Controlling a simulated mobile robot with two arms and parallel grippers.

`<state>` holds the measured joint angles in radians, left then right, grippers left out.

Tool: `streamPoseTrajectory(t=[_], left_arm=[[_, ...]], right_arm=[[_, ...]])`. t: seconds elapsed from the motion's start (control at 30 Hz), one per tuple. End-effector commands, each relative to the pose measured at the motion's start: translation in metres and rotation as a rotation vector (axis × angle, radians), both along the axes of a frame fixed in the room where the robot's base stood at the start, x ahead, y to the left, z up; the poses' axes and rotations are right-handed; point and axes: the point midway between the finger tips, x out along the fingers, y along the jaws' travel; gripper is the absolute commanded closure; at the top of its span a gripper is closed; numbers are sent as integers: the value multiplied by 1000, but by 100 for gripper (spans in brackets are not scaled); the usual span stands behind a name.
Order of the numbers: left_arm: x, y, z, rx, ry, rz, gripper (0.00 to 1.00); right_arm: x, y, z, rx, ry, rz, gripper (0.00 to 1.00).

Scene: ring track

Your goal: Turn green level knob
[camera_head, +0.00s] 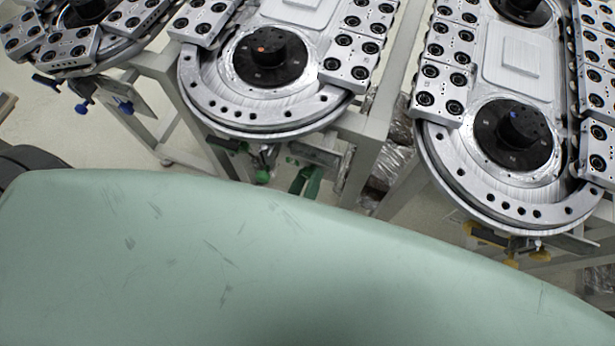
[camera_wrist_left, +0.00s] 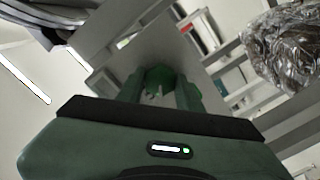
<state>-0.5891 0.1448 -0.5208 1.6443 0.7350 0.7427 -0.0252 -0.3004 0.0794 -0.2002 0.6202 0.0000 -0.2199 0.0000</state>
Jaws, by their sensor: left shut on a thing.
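My left gripper (camera_wrist_left: 160,88) shows in the left wrist view with its two green fingers on either side of a green knob (camera_wrist_left: 160,76), shut on it. The knob sits under a grey metal plate. In the head view, my left gripper (camera_head: 306,179) seems to be the small green shape beneath the front of the middle ring track (camera_head: 225,112), largely hidden by my green body. Another green knob (camera_head: 262,175) hangs under the same track, to its left. My right gripper is in neither view.
A track with blue knobs (camera_head: 82,106) stands at the left, and one with yellow knobs (camera_head: 511,263) at the right. Grey frame legs (camera_head: 375,150) and crumpled clear wrap (camera_head: 393,158) are close to the right of the gripper.

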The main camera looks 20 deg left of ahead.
Motion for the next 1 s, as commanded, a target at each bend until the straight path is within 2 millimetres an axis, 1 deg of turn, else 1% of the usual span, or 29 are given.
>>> streamPoseTrajectory(t=[0.23, 0.67, 0.7, 0.77, 0.8, 1.0], left_arm=[[0, 0, 0, -58, 2, 0, 100], [0, 0, 0, -67, 2, 0, 100], [0, 0, 0, -67, 2, 0, 62], [0, 0, 0, -67, 2, 0, 45], [0, 0, 0, -66, 2, 0, 43], [0, 0, 0, -66, 2, 0, 43]], right_arm=[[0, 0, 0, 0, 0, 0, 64], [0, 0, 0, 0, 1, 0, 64], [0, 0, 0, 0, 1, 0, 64], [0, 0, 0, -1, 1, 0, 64], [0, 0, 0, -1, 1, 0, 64], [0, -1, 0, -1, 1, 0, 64]])
